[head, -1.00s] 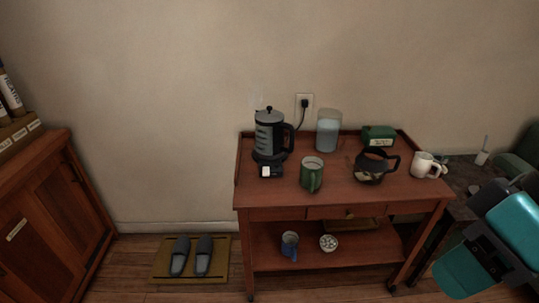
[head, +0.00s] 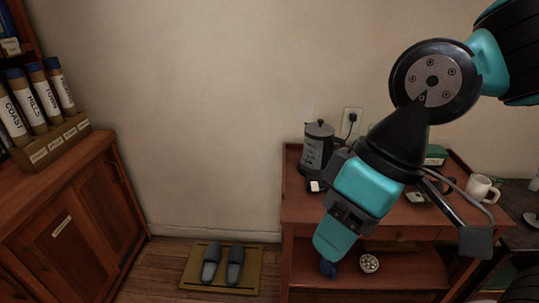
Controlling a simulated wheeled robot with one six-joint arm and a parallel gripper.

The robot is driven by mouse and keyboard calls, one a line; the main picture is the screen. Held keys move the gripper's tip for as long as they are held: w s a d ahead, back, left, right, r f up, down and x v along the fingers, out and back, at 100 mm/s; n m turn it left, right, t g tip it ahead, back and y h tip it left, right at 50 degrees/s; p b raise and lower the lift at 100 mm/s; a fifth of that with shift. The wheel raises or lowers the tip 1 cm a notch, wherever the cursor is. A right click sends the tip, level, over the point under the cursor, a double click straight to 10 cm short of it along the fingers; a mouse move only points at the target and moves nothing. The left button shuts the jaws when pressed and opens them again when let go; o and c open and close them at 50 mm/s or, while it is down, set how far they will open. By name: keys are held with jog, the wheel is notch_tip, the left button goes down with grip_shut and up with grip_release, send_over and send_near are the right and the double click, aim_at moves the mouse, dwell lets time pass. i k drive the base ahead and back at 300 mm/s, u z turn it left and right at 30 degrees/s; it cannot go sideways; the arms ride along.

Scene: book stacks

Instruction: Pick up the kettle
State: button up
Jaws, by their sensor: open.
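The kettle (head: 316,150), grey with a black lid and a dark handle on its right, stands upright on a dark base at the back left of the red-brown wooden cart (head: 289,207). A small white patch shows at the base's front. My gripper (head: 336,243) hangs in front of the cart, below and right of the kettle in the picture, pointing down and left. It is open and nothing shows held in it; its fingertips are hard to make out. My arm and gripper cover the middle of the cart top.
A white mug (head: 480,188) and a partly covered green box (head: 435,154) are on the cart's right. A blue mug (head: 328,268), partly hidden, and a small bowl (head: 369,263) are on the lower shelf. Slippers (head: 222,263) lie on a mat left of the cart; a cabinet (head: 68,220) stands far left.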

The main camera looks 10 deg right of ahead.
aim_at(317, 152)
jog(key=u, duration=0.1)
jog(key=i, duration=1.2)
jog(key=z, duration=0.7)
